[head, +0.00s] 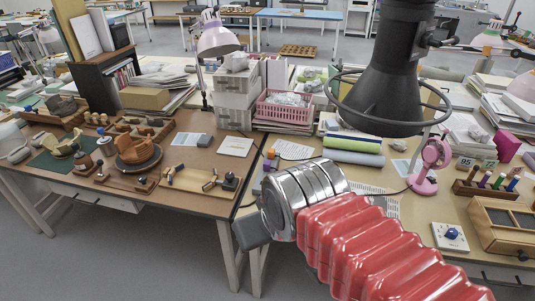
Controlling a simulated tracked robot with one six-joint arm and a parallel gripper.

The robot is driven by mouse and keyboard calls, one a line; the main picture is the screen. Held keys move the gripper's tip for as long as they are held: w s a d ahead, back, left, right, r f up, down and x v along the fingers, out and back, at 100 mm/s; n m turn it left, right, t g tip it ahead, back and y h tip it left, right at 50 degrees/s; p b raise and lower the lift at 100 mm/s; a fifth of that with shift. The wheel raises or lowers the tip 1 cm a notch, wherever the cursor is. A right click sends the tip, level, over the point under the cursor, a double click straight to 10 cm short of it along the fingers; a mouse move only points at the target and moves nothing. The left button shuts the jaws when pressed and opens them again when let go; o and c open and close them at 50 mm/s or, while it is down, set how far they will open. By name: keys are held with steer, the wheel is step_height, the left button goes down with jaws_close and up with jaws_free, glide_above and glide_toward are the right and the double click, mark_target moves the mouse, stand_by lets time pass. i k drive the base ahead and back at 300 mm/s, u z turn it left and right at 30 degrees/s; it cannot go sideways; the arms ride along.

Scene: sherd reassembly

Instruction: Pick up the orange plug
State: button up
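A small orange item (271,153), which looks like the orange plug, is on the right-hand table near its left edge. A thin dark cord seems to run right from it. It is too small to make out its prongs. My arm, with red bellows and a shiny metal wrist, reaches in from the lower right. My gripper (250,232) shows only as a dark grey block at the wrist's left end, in front of the table edge. It appears lower in the picture than the orange item and apart from it. Its fingers cannot be made out.
A small purple item (267,166) lies just below the orange one. A pink basket (285,106) stands behind on stacked papers. Rolled tubes (352,151), a pink fan (430,165) and a large dark hood (395,90) are to the right. The left table holds sherds and tools.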

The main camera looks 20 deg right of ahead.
mark_target(272, 155)
steer(key=i, duration=0.95)
steer(key=z, duration=0.05)
